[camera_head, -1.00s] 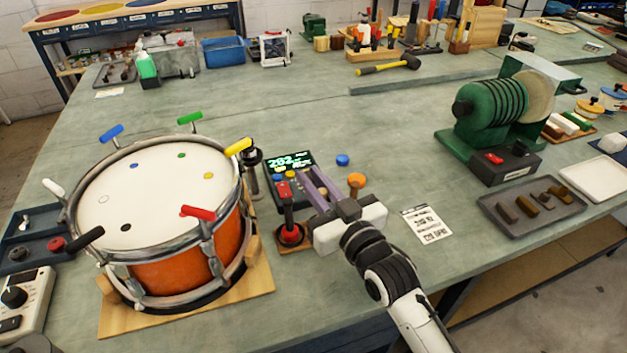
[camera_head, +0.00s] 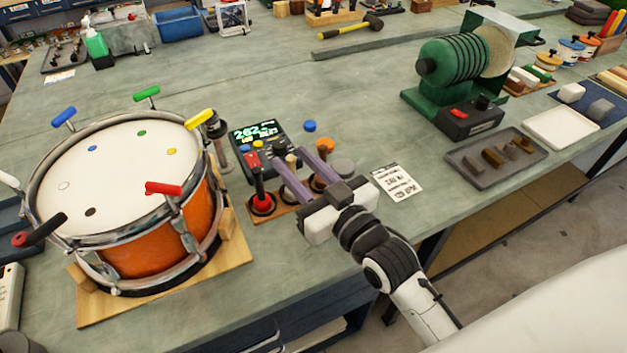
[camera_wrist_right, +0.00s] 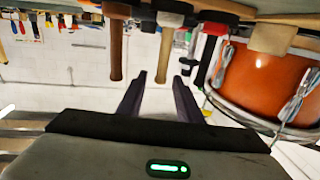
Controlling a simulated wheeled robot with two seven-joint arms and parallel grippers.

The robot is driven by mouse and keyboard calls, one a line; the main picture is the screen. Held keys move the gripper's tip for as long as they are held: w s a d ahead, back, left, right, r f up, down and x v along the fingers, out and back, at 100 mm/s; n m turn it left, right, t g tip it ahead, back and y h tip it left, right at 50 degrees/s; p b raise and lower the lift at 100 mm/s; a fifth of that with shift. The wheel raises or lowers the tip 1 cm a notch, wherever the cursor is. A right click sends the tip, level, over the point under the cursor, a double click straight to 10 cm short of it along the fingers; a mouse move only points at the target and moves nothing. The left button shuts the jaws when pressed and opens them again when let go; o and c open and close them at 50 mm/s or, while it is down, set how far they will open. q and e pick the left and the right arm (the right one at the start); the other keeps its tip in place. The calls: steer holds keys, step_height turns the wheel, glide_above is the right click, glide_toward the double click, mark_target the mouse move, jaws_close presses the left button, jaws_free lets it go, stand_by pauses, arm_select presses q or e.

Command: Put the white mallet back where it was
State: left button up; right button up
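My right gripper (camera_head: 305,168) is over the small mallet stand (camera_head: 283,214) beside the drum, its two purple fingers apart. A pale, cream-tipped handle (camera_head: 291,159) shows between the fingers. In the right wrist view the fingertips (camera_wrist_right: 161,76) are also apart, with a pale tan handle (camera_wrist_right: 165,50) between or just beyond them; contact cannot be told. A red-headed mallet (camera_head: 262,203) stands upright at the stand's left end. My left gripper is out of view.
The orange drum (camera_head: 150,250) with coloured handles stands left of the stand. A keypad display (camera_head: 257,133) lies behind. A printed card (camera_head: 397,182) lies to the right.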

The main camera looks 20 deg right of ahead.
steer(key=s+d, duration=0.1)
steer(key=s, duration=0.5)
steer(key=shift+s, duration=0.2)
steer(key=shift+d, duration=0.1)
stand_by(2.2)
